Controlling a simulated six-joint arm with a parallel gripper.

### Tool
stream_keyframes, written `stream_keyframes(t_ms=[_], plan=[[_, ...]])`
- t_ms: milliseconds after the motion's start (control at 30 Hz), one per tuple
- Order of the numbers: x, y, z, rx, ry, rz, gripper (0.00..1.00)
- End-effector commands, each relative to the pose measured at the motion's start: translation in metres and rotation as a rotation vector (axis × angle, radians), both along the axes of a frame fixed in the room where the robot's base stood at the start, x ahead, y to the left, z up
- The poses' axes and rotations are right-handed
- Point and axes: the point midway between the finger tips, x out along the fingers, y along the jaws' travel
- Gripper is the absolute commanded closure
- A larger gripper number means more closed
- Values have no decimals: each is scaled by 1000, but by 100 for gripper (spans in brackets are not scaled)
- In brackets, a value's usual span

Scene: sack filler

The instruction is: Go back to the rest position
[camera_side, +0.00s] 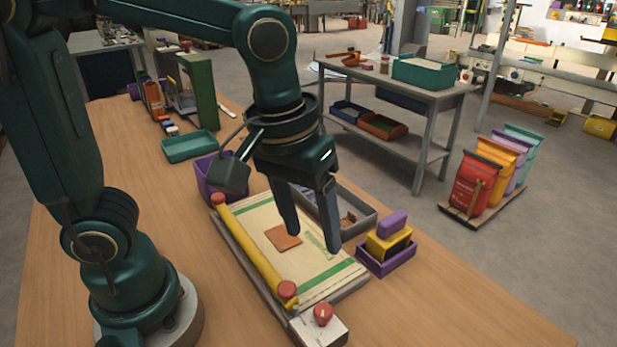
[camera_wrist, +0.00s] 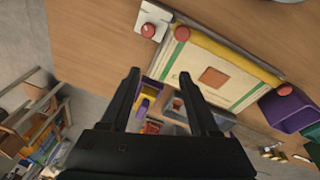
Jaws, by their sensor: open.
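My gripper (camera_side: 311,222) hangs above the work table in the side view, its fingers apart and pointing down. Nothing is between the fingers. In the wrist view my gripper (camera_wrist: 162,92) also shows spread and empty. Below it lies a flat cream sack (camera_side: 327,265) with green stripes and an orange-brown square patch (camera_side: 283,237). A yellow bar (camera_side: 250,248) with red end knobs lies along the sack's left edge. The sack and patch (camera_wrist: 213,77) also show in the wrist view.
A grey tray (camera_side: 372,219) stands behind the sack. A purple box (camera_side: 385,264) holding yellow and purple items is at its right. A red button (camera_side: 323,314) sits at the front. A purple bin (camera_side: 212,185) and teal tray (camera_side: 190,147) stand behind. The table's right front is clear.

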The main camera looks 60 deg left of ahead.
Motion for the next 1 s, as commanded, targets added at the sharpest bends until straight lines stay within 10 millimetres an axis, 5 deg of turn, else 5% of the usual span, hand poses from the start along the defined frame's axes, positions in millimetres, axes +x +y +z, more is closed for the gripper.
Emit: stream_keyframes(t_ms=[200,400,667,1000], plan=[[-20,42,22,10,-180,-2,38],[-40,64,19,79,-299,-90,38],[-51,68,5,156,-319,-278,38],[-51,68,5,159,-321,-285,38]])
